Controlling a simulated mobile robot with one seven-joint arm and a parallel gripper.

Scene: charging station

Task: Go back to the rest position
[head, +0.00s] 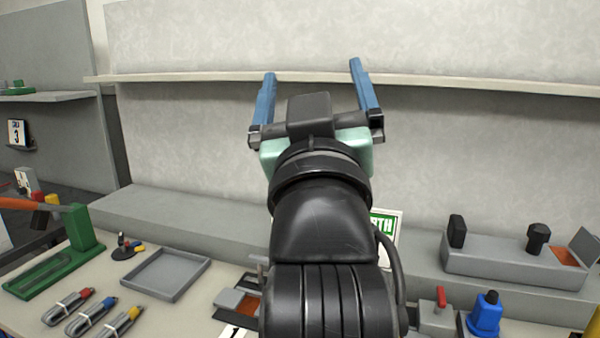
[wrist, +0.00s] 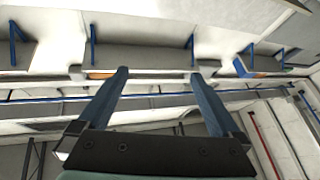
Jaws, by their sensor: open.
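My gripper (head: 314,88) is raised above the workbench in the head view, in front of the grey back wall. Its two blue fingers point up and stand wide apart with nothing between them. In the wrist view my gripper (wrist: 162,92) also shows open and empty, with upper shelving and the ceiling area beyond it. My arm hides the middle of the bench in the head view.
The bench holds a grey tray (head: 165,289), a green stand (head: 84,229), several cable connectors (head: 89,315) at left, and a grey block (head: 490,262) and blue part (head: 486,314) at right. A shelf edge (head: 200,77) runs behind my gripper.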

